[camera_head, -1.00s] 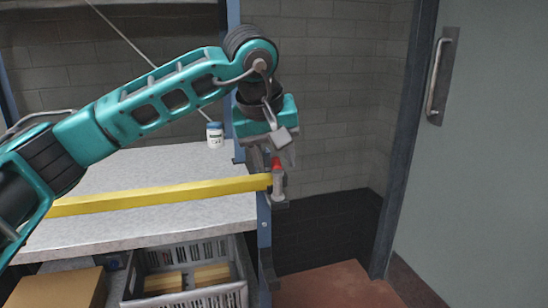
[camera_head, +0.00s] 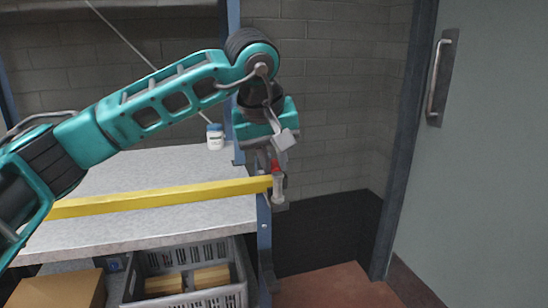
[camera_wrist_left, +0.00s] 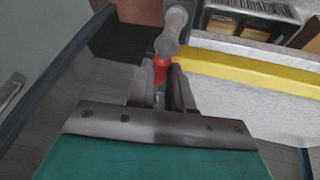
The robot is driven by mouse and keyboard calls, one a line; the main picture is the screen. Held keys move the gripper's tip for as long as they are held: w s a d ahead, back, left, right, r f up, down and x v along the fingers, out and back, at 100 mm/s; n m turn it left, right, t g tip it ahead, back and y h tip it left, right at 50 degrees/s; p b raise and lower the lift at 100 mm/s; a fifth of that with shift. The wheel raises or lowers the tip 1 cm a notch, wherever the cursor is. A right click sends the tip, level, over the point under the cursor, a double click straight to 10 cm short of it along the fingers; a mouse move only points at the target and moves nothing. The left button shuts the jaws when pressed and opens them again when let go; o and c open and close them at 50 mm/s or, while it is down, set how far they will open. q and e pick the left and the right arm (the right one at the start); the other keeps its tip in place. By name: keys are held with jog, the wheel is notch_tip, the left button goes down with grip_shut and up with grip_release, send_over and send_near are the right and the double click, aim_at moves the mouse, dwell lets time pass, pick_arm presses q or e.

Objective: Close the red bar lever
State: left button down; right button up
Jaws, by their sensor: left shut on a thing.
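The red bar lever (camera_head: 276,168) is a small red piece on top of a pale grey, upright fitting (camera_head: 278,189) at the right end of the yellow bar. My left gripper (camera_head: 268,161) reaches down onto it from above. In the left wrist view my left gripper (camera_wrist_left: 161,88) has its two fingers close around the red part (camera_wrist_left: 162,70), shut on it, and the grey fitting (camera_wrist_left: 173,28) extends beyond. The fingers partly hide the red part. My right gripper is not in view.
A yellow bar (camera_head: 150,197) runs across the front of the pale shelf (camera_head: 120,178). A white jar (camera_head: 215,137) stands at the back. A grey crate (camera_head: 190,255) holds brown boxes below. A blue post (camera_head: 264,235) is beside the fitting. A door (camera_head: 490,160) is at right.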

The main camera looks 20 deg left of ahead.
pick_arm(q)
jog(key=shift+s+a+n+y, duration=0.15)
jog(key=shift+n+y, duration=0.1)
jog(key=shift+n, duration=0.35)
jog(key=shift+s+a+n+y, duration=0.1)
jog(key=shift+n+y, duration=0.15)
jog(key=shift+n, duration=0.35)
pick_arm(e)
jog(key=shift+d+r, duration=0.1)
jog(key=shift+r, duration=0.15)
pick_arm(q)
jog(key=c, duration=1)
grip_release()
jog(key=shift+c, duration=0.2)
jog(key=shift+r, duration=0.15)
jog(key=a+p+v, duration=0.1)
jog(key=p+v, duration=0.1)
jog(key=v, duration=1)
jog(key=shift+d+r, duration=0.35)
jog(key=shift+d, duration=0.2)
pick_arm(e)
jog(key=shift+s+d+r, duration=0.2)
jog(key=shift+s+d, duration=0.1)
pick_arm(q)
jog(key=shift+s, duration=0.1)
